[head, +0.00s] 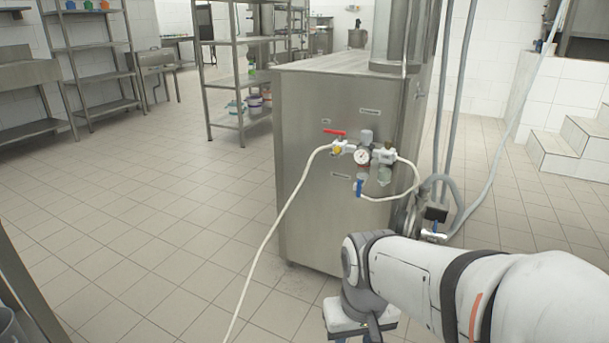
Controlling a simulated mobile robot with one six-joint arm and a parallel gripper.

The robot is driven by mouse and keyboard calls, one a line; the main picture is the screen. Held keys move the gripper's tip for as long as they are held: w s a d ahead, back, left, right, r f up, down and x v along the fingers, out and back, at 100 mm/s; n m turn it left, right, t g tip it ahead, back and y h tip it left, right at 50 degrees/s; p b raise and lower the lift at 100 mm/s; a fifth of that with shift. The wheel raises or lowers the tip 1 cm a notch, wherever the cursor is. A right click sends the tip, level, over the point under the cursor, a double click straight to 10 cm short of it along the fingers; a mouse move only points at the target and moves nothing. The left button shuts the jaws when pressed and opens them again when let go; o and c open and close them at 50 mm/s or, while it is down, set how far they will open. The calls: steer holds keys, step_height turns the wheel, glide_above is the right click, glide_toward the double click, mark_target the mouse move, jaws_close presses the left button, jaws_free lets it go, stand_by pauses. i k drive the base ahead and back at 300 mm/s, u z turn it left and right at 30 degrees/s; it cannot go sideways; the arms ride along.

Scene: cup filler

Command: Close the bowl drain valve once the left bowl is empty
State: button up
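A steel machine cabinet (310,210) stands in the middle of the head view. On its face, a valve with a red lever (335,132) lies roughly level. A blue lever (360,187) hangs upright below the round gauge (362,157). A dark fitting with a small metal handle (433,235) sits low at the cabinet's right side, near a grey hose. I cannot tell which of these is the bowl drain valve. No left bowl can be made out, so its contents cannot be told. My arm reaches in from the lower right; my gripper's fingers are out of view.
A clear cylinder (401,35) stands on the cabinet top. A white hose (272,240) runs from the red-lever valve to the floor. Grey pipes rise at the right, near white steps (575,140). Steel shelves (232,85) stand behind.

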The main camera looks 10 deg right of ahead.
mark_target(360, 181)
steer(key=i, duration=0.85)
steer(key=z, duration=0.05)
